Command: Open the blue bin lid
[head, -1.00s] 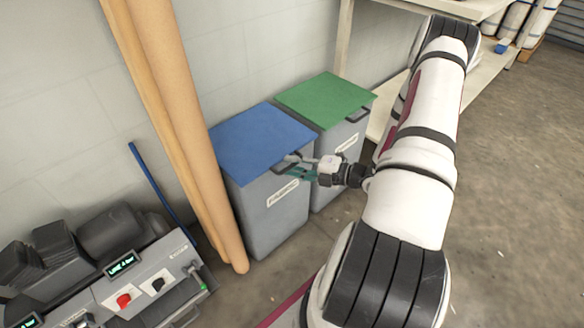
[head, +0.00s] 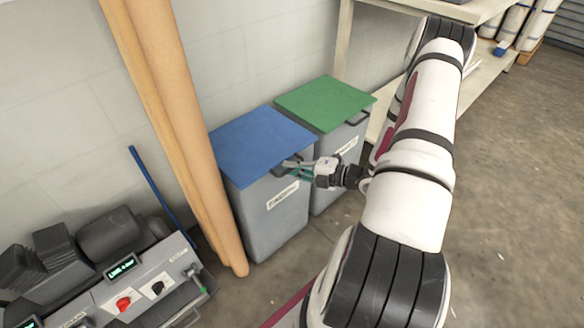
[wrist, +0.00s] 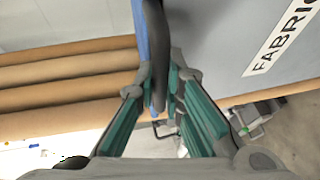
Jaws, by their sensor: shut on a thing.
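The blue bin lid (head: 260,143) lies flat on a grey bin (head: 262,228) against the wall and looks closed. A dark handle sticks out from the lid's front edge. My gripper (head: 288,169) is at this handle, at the lid's front right corner. In the wrist view, my gripper (wrist: 162,100) has its teal-padded fingers on both sides of the dark handle (wrist: 158,65), shut on it. The lid's blue edge (wrist: 140,30) shows beside the handle, and the bin's grey front with its label is at the right.
A bin with a green lid (head: 326,102) stands close on the right. Tall brown rolls (head: 185,150) lean at the left, with a control console (head: 130,285) in front. A pale shelf (head: 385,100) is behind my arm. The floor at right is open.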

